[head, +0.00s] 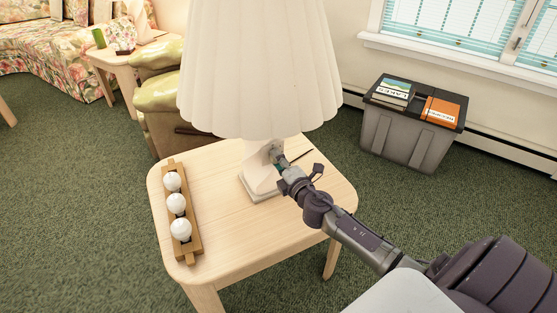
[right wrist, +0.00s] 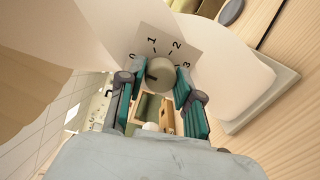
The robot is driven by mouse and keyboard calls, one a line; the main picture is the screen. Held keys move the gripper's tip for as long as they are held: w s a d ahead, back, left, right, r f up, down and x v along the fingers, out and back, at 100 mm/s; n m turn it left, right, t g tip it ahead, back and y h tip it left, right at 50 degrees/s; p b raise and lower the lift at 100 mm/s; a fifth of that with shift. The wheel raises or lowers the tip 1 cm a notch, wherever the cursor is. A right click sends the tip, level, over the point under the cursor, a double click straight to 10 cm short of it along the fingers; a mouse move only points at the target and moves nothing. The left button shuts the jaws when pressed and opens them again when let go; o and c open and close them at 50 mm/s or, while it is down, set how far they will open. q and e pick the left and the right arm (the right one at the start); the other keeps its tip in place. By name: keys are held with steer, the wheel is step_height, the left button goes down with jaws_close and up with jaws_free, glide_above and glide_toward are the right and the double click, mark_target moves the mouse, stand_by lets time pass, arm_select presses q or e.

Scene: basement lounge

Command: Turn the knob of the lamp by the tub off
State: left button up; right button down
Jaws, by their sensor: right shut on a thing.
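The lamp has a large white pleated shade (head: 262,70) and a pale base (head: 261,179). It stands on a light wooden table (head: 225,250). My right gripper (head: 279,163) reaches the lamp base from the right. Its teal fingers (right wrist: 156,88) are on both sides of the knob, shut on it. My left gripper is not in view.
A wooden holder (head: 190,243) with three white bulbs lies on the table's left side. A thin dark stick-like thing (head: 302,155) lies behind my gripper. A grey tub (head: 405,136) with books on its lid stands by the wall. Green carpet (head: 80,200) lies open at left.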

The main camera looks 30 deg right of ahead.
steer(key=shift+n, duration=0.3)
steer(key=shift+f, duration=0.1)
steer(key=c, duration=0.8)
jaws_free()
steer(key=shift+s, duration=0.1)
steer(key=s, duration=0.4)
steer(key=s+a, duration=0.1)
steer(key=s, duration=0.6)
steer(key=shift+s+a+r, duration=0.3)
steer(key=shift+s+r, duration=0.05)
steer(key=shift+s, duration=0.05)
